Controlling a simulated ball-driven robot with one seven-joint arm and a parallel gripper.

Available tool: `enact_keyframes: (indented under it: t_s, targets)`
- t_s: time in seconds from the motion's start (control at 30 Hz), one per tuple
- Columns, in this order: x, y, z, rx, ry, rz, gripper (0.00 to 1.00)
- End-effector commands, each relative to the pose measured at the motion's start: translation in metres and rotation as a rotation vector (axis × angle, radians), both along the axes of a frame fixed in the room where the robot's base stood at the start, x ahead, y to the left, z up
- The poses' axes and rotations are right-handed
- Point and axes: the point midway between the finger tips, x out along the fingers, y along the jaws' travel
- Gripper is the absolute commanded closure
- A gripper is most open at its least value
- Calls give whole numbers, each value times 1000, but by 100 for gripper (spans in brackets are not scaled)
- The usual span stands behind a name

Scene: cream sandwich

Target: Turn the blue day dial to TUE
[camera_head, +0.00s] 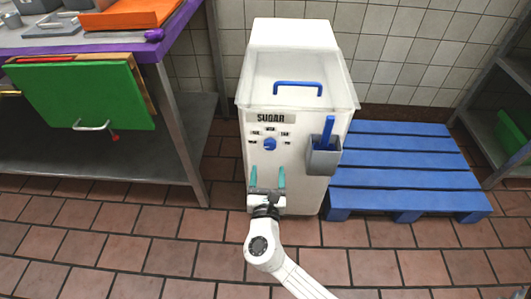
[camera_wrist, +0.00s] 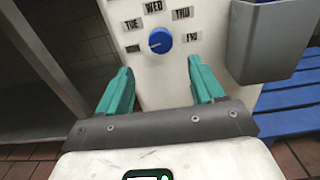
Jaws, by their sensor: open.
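The blue day dial (camera_head: 269,144) is on the front of the white SUGAR bin (camera_head: 310,185), below the name plate. In the wrist view the round dial (camera_wrist: 160,41) has day labels in an arc: TUE (camera_wrist: 133,24) at upper left, WED (camera_wrist: 153,7) at top, THU (camera_wrist: 181,13) at upper right. The label left of the dial is unclear. A small pale mark on the dial's left side seems to face that left label. My gripper (camera_head: 268,175) has teal fingers spread apart, below the dial and not touching it. In the wrist view my gripper (camera_wrist: 160,75) is empty.
A grey holder (camera_head: 323,160) with a blue scoop (camera_head: 328,128) hangs on the bin's right side. A blue pallet (camera_head: 400,170) lies right of the bin. A steel table with a purple edge (camera_head: 90,48) and green board (camera_head: 80,95) stands left. Tiled floor is clear in front.

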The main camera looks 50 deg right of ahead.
Motion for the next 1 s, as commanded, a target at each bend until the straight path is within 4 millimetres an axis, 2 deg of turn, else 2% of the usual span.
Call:
enact_keyframes:
  t_s: [0.3,0.5,0.93,1.0]
  targets:
    - [35,-47,-1,2,-4,-4,33]
    - [51,-66,0,3,-4,-3,33]
    - [56,-73,0,3,-3,-2,33]
    - [56,-73,0,3,-3,-2,38]
